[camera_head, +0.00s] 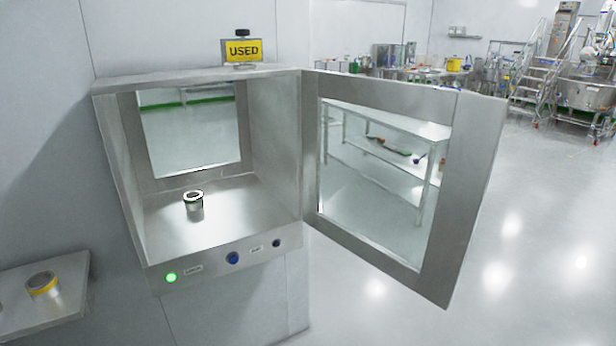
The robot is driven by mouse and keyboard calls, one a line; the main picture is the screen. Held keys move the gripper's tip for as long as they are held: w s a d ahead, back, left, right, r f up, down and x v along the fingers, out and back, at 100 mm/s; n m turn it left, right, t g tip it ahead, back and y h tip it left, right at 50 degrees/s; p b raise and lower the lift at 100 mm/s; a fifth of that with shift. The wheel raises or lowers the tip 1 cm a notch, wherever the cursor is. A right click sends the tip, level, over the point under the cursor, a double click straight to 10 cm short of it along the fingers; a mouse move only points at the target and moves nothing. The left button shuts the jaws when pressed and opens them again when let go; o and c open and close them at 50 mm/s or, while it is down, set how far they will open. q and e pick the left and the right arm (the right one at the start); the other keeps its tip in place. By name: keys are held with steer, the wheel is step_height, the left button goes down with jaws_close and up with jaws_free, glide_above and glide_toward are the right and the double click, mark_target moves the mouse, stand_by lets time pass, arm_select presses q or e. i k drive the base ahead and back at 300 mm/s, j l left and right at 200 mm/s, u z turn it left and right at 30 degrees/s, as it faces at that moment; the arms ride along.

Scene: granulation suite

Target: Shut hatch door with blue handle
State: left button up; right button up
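The hatch (115,160) is a steel box on the wall at centre left. Its framed glass door (470,170) stands wide open, swung out to the right from the box's right edge. I see no blue handle on the visible face of the door. A small metal cup with a dark-rimmed open top (195,207) stands upright on the hatch floor. Neither of my grippers is in view.
The hatch's front panel carries a lit green button (171,277), a blue button (232,258) and a dark knob (276,243). A yellow USED sign (243,50) is on top. A yellow-banded container (43,286) stands on a left shelf (45,318). Floor on the right is clear.

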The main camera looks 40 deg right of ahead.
mark_target(476, 122)
steer(key=l+u, duration=0.2)
steer(key=l, duration=0.5)
steer(key=l+u, duration=0.2)
steer(key=l, duration=0.45)
steer(key=k+l+u, duration=0.15)
steer(key=l, duration=0.55)
steer(key=k+l, duration=0.1)
steer(key=l, duration=1.25)
steer(key=k+l, duration=0.15)
steer(key=l, duration=0.5)
